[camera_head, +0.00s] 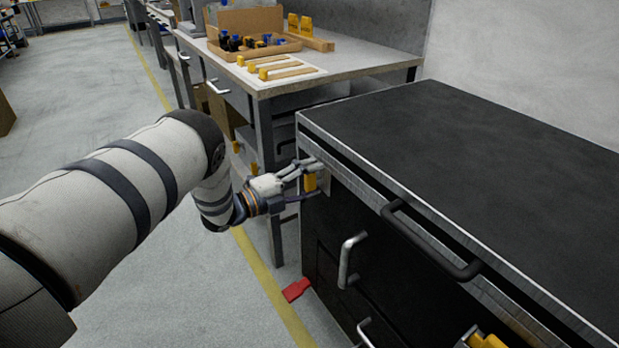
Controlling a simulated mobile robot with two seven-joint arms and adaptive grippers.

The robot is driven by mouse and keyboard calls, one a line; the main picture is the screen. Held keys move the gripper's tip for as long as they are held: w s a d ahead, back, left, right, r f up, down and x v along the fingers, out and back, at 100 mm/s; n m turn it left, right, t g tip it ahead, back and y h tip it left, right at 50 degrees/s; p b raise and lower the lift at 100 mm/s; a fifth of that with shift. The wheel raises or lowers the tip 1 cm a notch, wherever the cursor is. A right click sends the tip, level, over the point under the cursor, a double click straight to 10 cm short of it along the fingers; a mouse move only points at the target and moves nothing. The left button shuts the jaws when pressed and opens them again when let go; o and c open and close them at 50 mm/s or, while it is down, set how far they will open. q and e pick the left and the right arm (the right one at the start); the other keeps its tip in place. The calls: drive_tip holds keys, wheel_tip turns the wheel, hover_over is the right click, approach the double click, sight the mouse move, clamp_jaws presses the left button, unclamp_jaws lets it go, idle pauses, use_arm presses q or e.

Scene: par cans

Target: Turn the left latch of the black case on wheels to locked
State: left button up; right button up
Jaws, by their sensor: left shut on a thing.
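The black case (450,150) with metal edges fills the right side of the head view. Its left latch (310,182) is a small yellow piece near the left end of the front face, just under the lid edge. My left gripper (308,175) reaches in from the left and is shut on the left latch. The fingers cover part of the latch, so I cannot tell its exact turn. Another yellow latch (484,341) shows at the bottom edge, partly cut off. My right gripper is not in view.
A black handle (430,243) and a metal handle (349,260) stick out from the case front. A workbench (345,65) with a cardboard tray (255,50) stands behind. A red piece (296,289) lies low beside the case. The floor at left is clear.

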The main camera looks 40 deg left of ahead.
use_arm(q)
drive_tip(key=shift+m, duration=0.4)
drive_tip(key=o, duration=1.2)
drive_tip(key=shift+c, duration=0.2)
drive_tip(key=v, duration=1.2)
